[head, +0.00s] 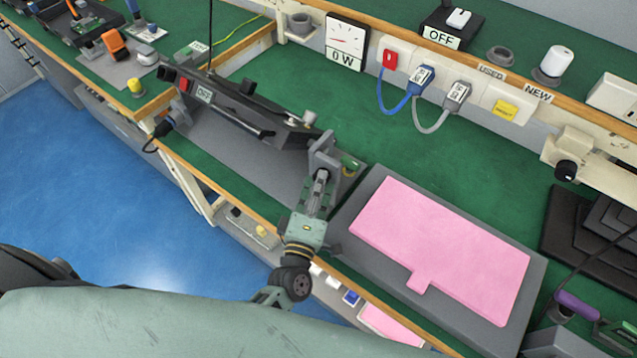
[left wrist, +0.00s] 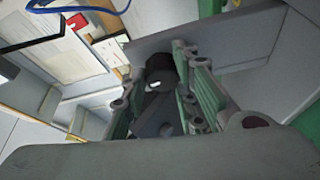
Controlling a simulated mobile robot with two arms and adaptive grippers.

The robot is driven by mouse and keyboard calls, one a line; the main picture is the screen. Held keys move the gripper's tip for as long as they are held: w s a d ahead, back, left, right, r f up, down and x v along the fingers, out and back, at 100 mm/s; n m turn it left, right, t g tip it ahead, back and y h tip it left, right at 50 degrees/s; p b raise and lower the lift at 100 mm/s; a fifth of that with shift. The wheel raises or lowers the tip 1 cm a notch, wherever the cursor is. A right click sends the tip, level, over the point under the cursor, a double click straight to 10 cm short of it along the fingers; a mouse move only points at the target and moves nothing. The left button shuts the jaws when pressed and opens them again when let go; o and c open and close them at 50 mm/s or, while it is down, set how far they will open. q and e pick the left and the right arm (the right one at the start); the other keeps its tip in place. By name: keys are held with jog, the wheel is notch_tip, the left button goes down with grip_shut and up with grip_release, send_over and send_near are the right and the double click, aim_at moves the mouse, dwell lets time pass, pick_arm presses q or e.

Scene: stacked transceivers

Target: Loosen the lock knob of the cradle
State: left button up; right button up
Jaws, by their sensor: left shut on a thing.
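The cradle's grey end bracket (head: 322,150) stands on the green bench, at the right end of a long black transceiver (head: 240,108) with an "OFF" label. My left gripper (head: 319,182) reaches up from the bench's front edge to this bracket. In the left wrist view, a dark round knob (left wrist: 160,66) lies between the green-grey fingers of my left gripper (left wrist: 163,90), in front of a grey plate (left wrist: 225,45). The fingers are shut on the knob. In the head view the gripper hides the knob.
A grey tray with a pink mat (head: 440,245) lies right of the bracket. Behind stand a meter (head: 345,43), plugs with blue and grey cables (head: 422,78), and a shelf edge. A purple-handled tool (head: 577,305) lies at far right. Green bench behind the tray is clear.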

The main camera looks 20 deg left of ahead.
pick_arm(q)
jog(key=shift+w+r, duration=0.2)
jog(key=shift+r, duration=0.35)
jog(key=o, duration=0.7)
jog(key=shift+o, duration=1.4)
jog(key=shift+s, duration=0.1)
jog(key=shift+d, duration=0.1)
jog(key=shift+f, duration=0.2)
jog(key=shift+s+f, duration=0.1)
jog(key=s, duration=1.1)
jog(key=shift+s+d+f, duration=0.2)
jog(key=shift+s+f, duration=0.15)
jog(key=shift+f, duration=0.05)
